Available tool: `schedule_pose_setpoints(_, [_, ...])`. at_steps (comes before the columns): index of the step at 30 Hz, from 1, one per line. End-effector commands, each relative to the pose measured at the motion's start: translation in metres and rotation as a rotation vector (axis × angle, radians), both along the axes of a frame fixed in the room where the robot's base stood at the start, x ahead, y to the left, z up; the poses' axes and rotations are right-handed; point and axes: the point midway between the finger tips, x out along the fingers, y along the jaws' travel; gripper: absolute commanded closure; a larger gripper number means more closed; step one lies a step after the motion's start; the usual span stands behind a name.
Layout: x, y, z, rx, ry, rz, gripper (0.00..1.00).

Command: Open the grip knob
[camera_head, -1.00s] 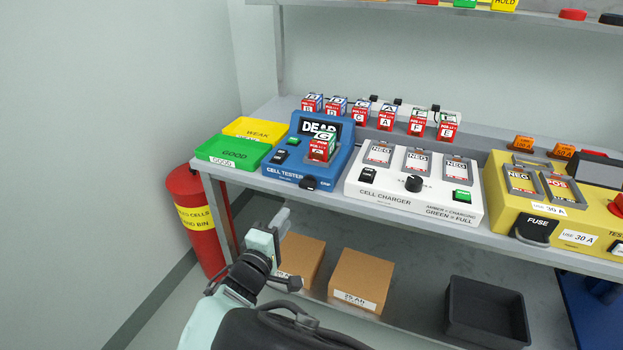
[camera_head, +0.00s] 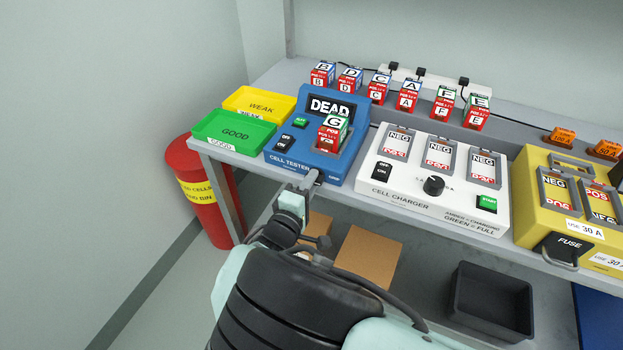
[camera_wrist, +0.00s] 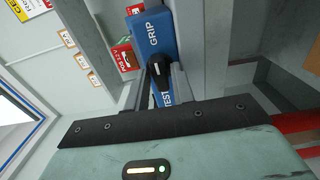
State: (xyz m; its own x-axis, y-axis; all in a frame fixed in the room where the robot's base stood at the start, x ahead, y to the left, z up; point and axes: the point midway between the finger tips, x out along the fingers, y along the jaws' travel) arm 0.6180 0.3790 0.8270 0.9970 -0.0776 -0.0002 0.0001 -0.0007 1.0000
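The blue cell tester (camera_head: 292,157) stands at the left of the bench; its screen reads DEAD and cell G (camera_head: 333,132) sits in its slot. The black grip knob (camera_wrist: 160,69) is on the tester's front face, between the GRIP and TEST lettering in the wrist view. My gripper (camera_wrist: 158,88) is open, with one finger on each side of the knob; whether either finger touches it I cannot tell. In the head view my gripper (camera_head: 312,180) is at the tester's front edge and largely hides the knob.
Green GOOD (camera_head: 232,135) and yellow WEAK (camera_head: 262,104) trays lie left of the tester. The white cell charger (camera_head: 400,195) stands close on its right. Several cells line the back. A red bin (camera_head: 196,190) stands on the floor; cardboard boxes (camera_head: 367,255) are below the bench.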

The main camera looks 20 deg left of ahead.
Motion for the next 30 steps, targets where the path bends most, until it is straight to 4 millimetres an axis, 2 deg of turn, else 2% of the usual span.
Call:
schedule_pose_setpoints(3, [0.0001,-0.0001,-0.0002,0.0,0.0,0.0,0.78])
schedule_pose_setpoints(5, [0.0002,-0.0001,-0.0001,0.0,0.0,0.0,0.95])
schedule_pose_setpoints(6, [0.0002,-0.0001,-0.0001,0.0,0.0,0.0,1.0])
schedule_pose_setpoints(20, [0.0002,0.0,-0.0009,-0.078,0.005,-0.001,1.0])
schedule_pose_setpoints(30, [0.0001,-0.0004,-0.002,-0.347,0.026,-0.001,1.0])
